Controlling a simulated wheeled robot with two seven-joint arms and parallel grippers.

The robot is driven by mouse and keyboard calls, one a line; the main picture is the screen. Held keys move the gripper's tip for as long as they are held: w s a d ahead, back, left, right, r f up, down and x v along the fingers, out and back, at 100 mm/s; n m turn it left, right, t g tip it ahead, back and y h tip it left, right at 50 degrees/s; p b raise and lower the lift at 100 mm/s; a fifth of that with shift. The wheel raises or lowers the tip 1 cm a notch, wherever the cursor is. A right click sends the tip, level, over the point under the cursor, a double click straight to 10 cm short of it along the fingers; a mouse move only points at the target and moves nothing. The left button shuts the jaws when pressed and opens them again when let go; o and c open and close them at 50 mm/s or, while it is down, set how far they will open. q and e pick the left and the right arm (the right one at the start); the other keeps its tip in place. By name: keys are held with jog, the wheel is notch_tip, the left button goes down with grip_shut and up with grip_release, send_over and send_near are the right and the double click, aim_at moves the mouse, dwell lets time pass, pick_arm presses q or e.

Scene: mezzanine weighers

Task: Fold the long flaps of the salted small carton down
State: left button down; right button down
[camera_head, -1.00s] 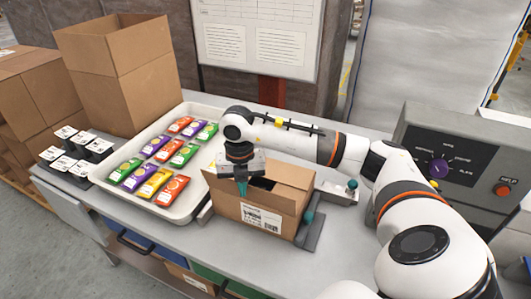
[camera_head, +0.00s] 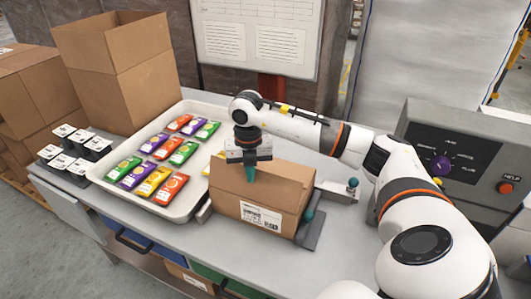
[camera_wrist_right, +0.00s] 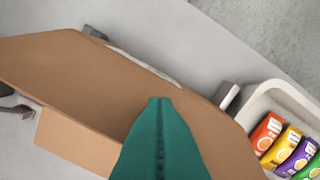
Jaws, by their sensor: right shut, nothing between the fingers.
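The small carton (camera_head: 284,219) sits on the grey bench with a white barcode label on its near side. A broad brown panel, apparently a long flap (camera_head: 285,183), slopes over its top, and its dark opening no longer shows. In the right wrist view, flap cardboard (camera_wrist_right: 75,75) spreads beneath the fingers. My right gripper (camera_head: 250,177) is shut and empty, teal fingertips pointing down at the carton's top; the closed fingers also show in the right wrist view (camera_wrist_right: 160,100). Contact with the flap is unclear. My left gripper is out of view.
A white tray (camera_head: 97,178) with several coloured packets stands left of the carton. Black stands with white tops (camera_head: 50,151) and a tall open carton (camera_head: 125,95) are farther left. A control box (camera_head: 440,150) stands at the right. A grey fixture (camera_head: 313,232) borders the carton.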

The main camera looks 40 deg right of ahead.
jog(key=shift+w+d+f+b, duration=0.15)
jog(key=shift+w+d+b, duration=0.1)
jog(key=shift+d, duration=0.3)
jog(key=shift+w+d+f+b, duration=0.1)
jog(key=shift+w+d+b, duration=0.15)
jog(key=shift+d, duration=0.25)
jog(key=shift+w+d, duration=0.15)
jog(key=shift+d, duration=0.2)
jog(key=shift+w+d+f+b, duration=0.25)
jog(key=shift+d+f+b, duration=0.2)
jog(key=shift+d+f, duration=0.1)
jog(key=shift+w+d+f+b, duration=0.2)
jog(key=shift+d+f+b, duration=0.25)
jog(key=shift+d+f, duration=0.1)
